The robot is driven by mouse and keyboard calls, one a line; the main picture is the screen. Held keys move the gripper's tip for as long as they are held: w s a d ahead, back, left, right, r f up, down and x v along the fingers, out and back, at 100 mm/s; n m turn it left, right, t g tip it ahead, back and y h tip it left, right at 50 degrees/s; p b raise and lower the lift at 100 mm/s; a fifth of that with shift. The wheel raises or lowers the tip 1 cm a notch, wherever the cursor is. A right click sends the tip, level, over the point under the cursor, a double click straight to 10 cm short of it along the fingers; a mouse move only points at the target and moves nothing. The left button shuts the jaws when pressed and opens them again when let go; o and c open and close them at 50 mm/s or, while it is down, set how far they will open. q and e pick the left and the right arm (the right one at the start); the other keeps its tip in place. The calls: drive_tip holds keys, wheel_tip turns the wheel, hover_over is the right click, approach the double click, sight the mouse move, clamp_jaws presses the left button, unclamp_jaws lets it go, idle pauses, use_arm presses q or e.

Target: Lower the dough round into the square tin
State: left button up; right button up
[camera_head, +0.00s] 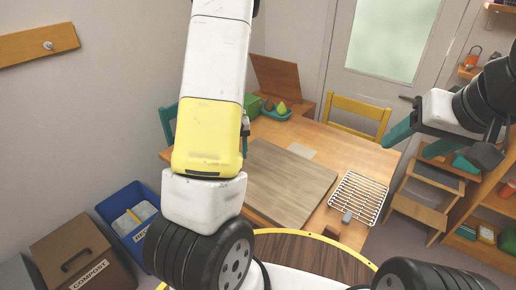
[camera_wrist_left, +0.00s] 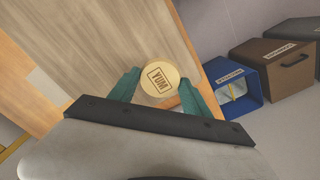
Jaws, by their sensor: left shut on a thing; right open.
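In the head view my left arm hides the disc and most of that gripper. My right gripper (camera_head: 406,149) is open and empty, in the air at the right of the table. I cannot make out a square tin in either view.
A wooden board (camera_head: 290,183) covers much of the table, with a wire rack (camera_head: 358,195) to its right. A blue bin (camera_head: 122,213) and a compost box (camera_head: 85,262) stand at left. A yellow chair (camera_head: 358,112) is behind.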

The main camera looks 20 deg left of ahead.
use_arm(q)
drive_tip(key=w+a+f, duration=0.2)
drive_tip(key=w+a, duration=0.3)
drive_tip(key=a, duration=0.4)
drive_tip(key=w+a+f, duration=0.1)
drive_tip(key=w+a, duration=0.4)
drive_tip(key=a, duration=0.5)
drive_tip(key=shift+w+f, duration=0.35)
drive_tip(key=shift+f, duration=0.1)
drive_tip(key=shift+f, duration=1.35)
drive_tip(key=shift+f, duration=2.5)
idle(0.5)
drive_tip(key=o, duration=1.4)
drive_tip(key=shift+r, duration=0.1)
